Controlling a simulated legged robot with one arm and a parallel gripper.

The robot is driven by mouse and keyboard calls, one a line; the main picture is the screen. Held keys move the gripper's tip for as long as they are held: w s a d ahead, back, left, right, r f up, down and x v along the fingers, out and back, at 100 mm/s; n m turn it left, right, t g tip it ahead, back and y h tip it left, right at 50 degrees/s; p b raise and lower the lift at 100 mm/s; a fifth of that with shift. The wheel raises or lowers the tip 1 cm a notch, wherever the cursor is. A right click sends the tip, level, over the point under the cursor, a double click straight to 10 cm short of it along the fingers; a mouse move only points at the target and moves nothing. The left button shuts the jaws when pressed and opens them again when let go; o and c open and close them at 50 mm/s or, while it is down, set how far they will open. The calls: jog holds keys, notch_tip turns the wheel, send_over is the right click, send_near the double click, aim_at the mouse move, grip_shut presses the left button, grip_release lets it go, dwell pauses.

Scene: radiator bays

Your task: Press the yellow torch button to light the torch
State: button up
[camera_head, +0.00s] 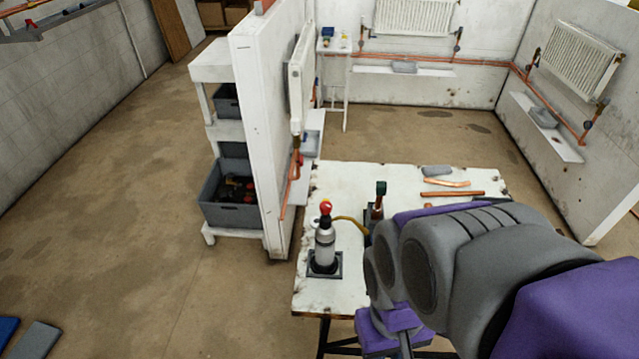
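A torch (325,246) stands upright on a dark square base at the near left of the white worktable (302,290). It has a pale grey bottle body and a red top. A yellow hose (350,221) runs right from near its top. A small yellowish spot beside its neck is too small to identify as the button. No flame shows. My arm comes in from the right and covers the table's near right part. My gripper (403,345) is low at the bottom edge, right of the torch and apart from it; its fingers are mostly hidden.
Copper pipes (452,194) and a grey pad (437,171) lie at the table's far right. A dark upright tool (380,193) stands behind my arm. A white partition (262,130) and shelf with grey crates (232,214) stand left of the table.

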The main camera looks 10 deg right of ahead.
grip_shut()
dwell(1.2)
